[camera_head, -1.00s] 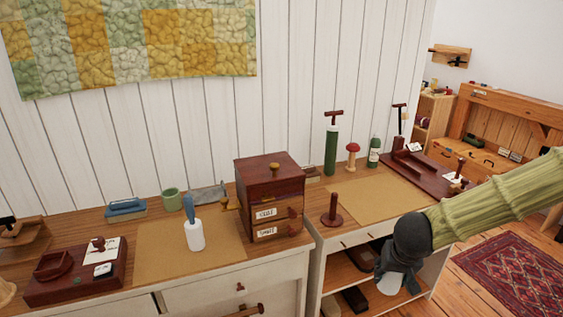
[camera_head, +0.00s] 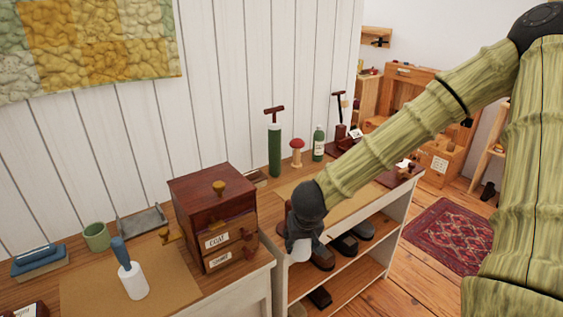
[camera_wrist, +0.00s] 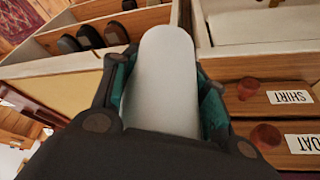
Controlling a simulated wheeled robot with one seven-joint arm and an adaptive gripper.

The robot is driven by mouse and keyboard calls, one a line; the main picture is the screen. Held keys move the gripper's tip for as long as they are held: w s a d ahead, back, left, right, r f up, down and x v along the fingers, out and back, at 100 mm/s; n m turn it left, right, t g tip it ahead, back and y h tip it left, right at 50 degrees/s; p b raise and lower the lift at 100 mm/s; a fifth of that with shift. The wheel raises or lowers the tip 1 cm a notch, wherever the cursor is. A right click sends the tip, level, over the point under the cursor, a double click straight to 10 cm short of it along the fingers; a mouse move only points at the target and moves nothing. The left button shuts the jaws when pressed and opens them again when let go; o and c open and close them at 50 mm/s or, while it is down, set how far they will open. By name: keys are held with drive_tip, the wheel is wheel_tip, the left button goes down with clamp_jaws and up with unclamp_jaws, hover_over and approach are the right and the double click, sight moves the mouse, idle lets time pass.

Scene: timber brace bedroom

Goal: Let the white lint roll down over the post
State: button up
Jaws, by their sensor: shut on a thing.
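My gripper (camera_head: 300,240) is shut on a white lint roll (camera_wrist: 166,80), held between its green-lined fingers in the wrist view. In the head view only a small white piece of the roll (camera_head: 299,250) shows beneath the gripper. The gripper is at the front left of the right-hand table, just right of the drawer box. A dark red piece (camera_head: 283,216), seemingly the post, peeks out beside the gripper; most of it is hidden. I cannot tell the gap between roll and post.
A green pump (camera_head: 274,150), a red-topped mushroom (camera_head: 297,152) and a green bottle (camera_head: 318,145) stand behind. Shoes fill the shelf below.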

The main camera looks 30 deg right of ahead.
drive_tip(key=w+d+r+p, duration=0.3)
drive_tip(key=w+r+p, duration=0.4)
drive_tip(key=p, duration=0.1)
drive_tip(key=w+d+r+p, duration=0.3)
drive_tip(key=w+r+p, duration=0.4)
drive_tip(key=w+p, duration=0.15)
drive_tip(key=shift+s+a+f+b, duration=0.1)
drive_tip(key=shift+s+f+b, duration=0.1)
drive_tip(key=shift+f+b, duration=3.55)
drive_tip(key=shift+s+a+f+b, duration=0.15)
drive_tip(key=shift+f+b, duration=2.15)
drive_tip(key=shift+f, duration=2.7)
drive_tip(key=shift+d, duration=0.1)
drive_tip(key=o, duration=1.1)
drive_tip(key=v, duration=1.2)
